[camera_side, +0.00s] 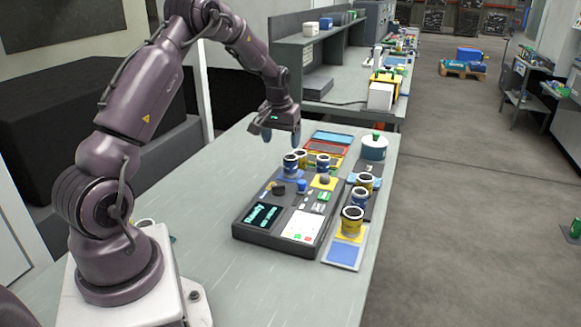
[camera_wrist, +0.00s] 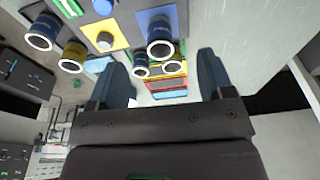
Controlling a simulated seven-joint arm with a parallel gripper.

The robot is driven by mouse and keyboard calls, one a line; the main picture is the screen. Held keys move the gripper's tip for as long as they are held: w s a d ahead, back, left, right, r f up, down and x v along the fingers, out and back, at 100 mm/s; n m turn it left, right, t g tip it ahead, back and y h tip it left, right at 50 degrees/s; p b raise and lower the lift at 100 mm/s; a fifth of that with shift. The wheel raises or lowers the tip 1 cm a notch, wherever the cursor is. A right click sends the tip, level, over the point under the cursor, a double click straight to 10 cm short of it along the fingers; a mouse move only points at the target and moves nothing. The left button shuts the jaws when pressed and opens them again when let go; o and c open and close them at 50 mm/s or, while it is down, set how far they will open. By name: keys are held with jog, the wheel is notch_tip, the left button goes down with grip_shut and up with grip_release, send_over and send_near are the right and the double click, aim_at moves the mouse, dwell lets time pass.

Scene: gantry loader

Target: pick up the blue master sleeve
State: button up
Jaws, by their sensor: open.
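Several blue or yellow sleeves with pale rims stand upright. One blue sleeve (camera_side: 290,164) stands on a blue pad of the dark grey device (camera_side: 268,238); it also shows in the wrist view (camera_wrist: 159,30). It seems to be the master, though I see no readable label. Another blue sleeve (camera_side: 323,164) and a yellow sleeve (camera_side: 301,158) stand behind it. My gripper (camera_side: 281,138) is open and empty, above and just behind the blue-pad sleeve in the side view. In the wrist view its two fingers (camera_wrist: 163,58) are apart, with that sleeve beyond their tips.
The device has a yellow pad with a grey knob (camera_side: 325,180) and a blue button (camera_side: 302,185). To its right stand a blue sleeve (camera_side: 359,197) and yellow sleeves (camera_side: 351,221). A round white-blue container (camera_side: 374,149) is at the back. The table (camera_side: 205,215) left of the device is mostly clear.

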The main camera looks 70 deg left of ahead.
aim_at(291, 163)
jog(key=shift+t+y, duration=0.3)
jog(key=shift+t, duration=0.1)
jog(key=w+a+f, duration=0.2)
jog(key=f, duration=0.1)
jog(key=w+a+f, duration=0.1)
jog(key=f, duration=0.1)
jog(key=shift+w, duration=0.4)
jog(key=x, duration=0.4)
jog(key=shift+s+d+f, duration=0.2)
jog(key=shift+s+f, duration=0.05)
jog(key=shift+f, duration=0.2)
jog(key=shift+w+a+f, duration=0.15)
jog(key=shift+w+f, duration=0.05)
jog(key=shift+f, duration=0.35)
jog(key=c, duration=1.1)
